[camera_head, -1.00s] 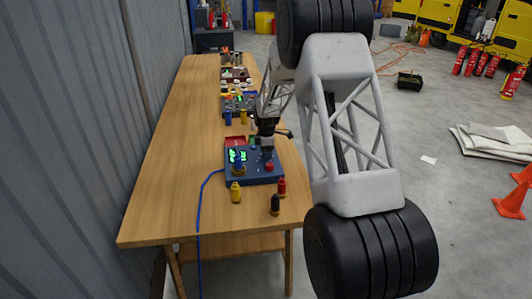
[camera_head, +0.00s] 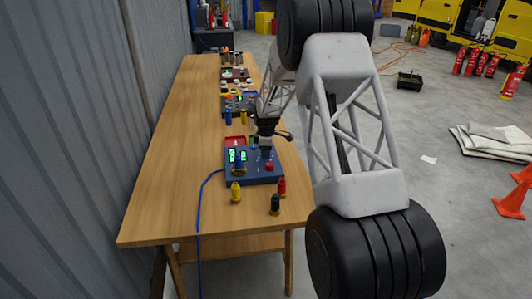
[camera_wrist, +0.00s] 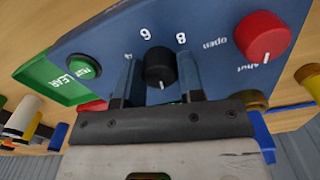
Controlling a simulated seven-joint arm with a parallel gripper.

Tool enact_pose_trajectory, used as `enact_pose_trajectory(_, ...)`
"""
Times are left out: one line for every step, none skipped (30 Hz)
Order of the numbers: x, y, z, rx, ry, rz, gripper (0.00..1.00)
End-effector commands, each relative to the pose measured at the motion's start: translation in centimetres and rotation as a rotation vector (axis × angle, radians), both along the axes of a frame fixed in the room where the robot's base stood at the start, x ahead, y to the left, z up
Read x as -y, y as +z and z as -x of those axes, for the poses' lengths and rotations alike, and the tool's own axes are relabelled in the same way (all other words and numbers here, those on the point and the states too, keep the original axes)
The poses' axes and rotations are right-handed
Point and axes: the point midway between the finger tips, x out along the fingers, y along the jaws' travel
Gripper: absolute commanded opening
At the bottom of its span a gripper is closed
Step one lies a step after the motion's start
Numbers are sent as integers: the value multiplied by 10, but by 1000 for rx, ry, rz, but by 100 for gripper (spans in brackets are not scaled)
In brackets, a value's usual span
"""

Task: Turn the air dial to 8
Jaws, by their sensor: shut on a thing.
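The air dial (camera_wrist: 159,66) is a black round knob on a blue panel (camera_wrist: 215,35), with printed numbers around its far side. The 6 and the 8 are readable upside down; a mark at left is partly hidden. A white line on the dial faces the near side, away from these numbers. My gripper (camera_wrist: 160,80) has one blue finger on each side of the dial and is shut on it. In the head view my gripper (camera_head: 266,153) is over the right part of the blue panel (camera_head: 262,179); the dial is hidden there.
A red knob (camera_wrist: 263,37) marked open and shut sits right of the dial. A green CLEAR label (camera_wrist: 70,68) is at left. Yellow (camera_head: 236,193), red (camera_head: 282,188) and dark (camera_head: 275,204) plugs stand before the panel. The table's left side is clear.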

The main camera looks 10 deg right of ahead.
Motion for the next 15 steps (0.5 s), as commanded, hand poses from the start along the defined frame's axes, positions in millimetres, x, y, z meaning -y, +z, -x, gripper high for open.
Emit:
enact_pose_trajectory(0, 1, 0, 0, -37, 0, 12)
enact_pose_trajectory(0, 1, 0, 0, -62, 0, 12)
enact_pose_trajectory(0, 1, 0, 0, -97, 0, 12)
enact_pose_trajectory(0, 1, 0, 1, -124, 0, 12)
enact_pose_trajectory(0, 1, 0, 1, -151, 0, 12)
enact_pose_trajectory(0, 1, 0, 0, -189, 0, 12)
enact_pose_trajectory(0, 0, 0, 0, -218, 0, 12)
enact_pose_trajectory(0, 1, 0, 0, -246, 0, 12)
enact_pose_trajectory(0, 1, 0, 0, -284, 0, 12)
enact_pose_trajectory(0, 1, 0, 0, -313, 0, 12)
enact_pose_trajectory(0, 1, 0, 0, -341, 0, 12)
enact_pose_trajectory(0, 1, 0, 1, -380, 0, 12)
enact_pose_trajectory(0, 1, 0, 1, -408, 0, 12)
enact_pose_trajectory(0, 1, 0, 0, -437, 0, 12)
enact_pose_trajectory(0, 0, 0, 0, -475, 0, 12)
